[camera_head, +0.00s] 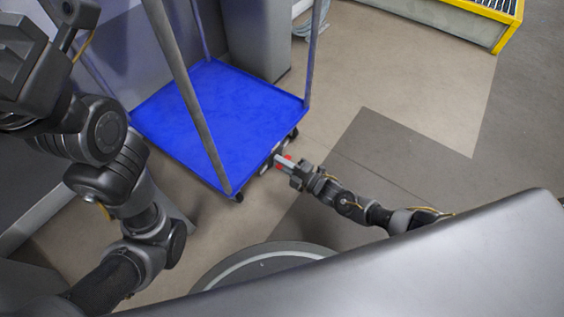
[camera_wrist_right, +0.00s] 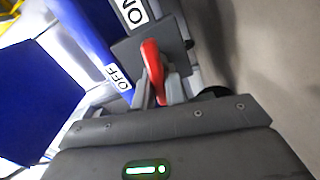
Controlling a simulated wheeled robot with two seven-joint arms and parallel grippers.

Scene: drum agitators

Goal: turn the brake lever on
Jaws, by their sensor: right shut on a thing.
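The red brake lever (camera_wrist_right: 151,62) shows in the right wrist view on a dark plate (camera_wrist_right: 135,50) at the blue cart's edge. A white ON label (camera_wrist_right: 132,12) is above it and a white OFF label (camera_wrist_right: 117,76) to its left. My right gripper (camera_wrist_right: 158,91) is shut on the lever, its fingers on both sides. In the head view my right gripper (camera_head: 284,161) reaches the cart's near right edge, with small red parts at its fingers. My left arm comes in at the left; its fingers are out of view.
The blue platform cart (camera_head: 215,110) has upright grey poles (camera_head: 190,95) and dark wheels. A grey cabinet (camera_head: 258,40) stands behind it. A yellow-edged grate (camera_head: 505,35) is at the upper right. The floor right of the cart is clear.

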